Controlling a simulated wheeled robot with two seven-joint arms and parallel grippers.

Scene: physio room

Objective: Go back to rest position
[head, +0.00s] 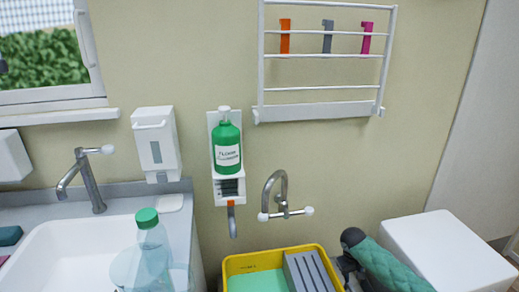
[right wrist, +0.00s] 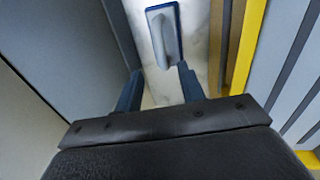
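My right gripper (head: 346,270) is at the bottom of the head view, just right of the yellow tub, partly cut off by the frame edge. In the right wrist view, its two dark fingers (right wrist: 159,88) stand apart with nothing held between them. Beyond the fingertips, a grey-blue block-like thing (right wrist: 164,36) shows over a pale marbled surface; I cannot tell what it is. My left gripper is not in view.
A yellow tub (head: 236,262) with a grey slatted piece (head: 308,271) stands beside my right gripper. A white box-like surface (head: 445,252) is to its right. A clear green-capped bottle (head: 152,246) stands by the sink (head: 75,262). A wall tap (head: 281,192) juts out above the tub.

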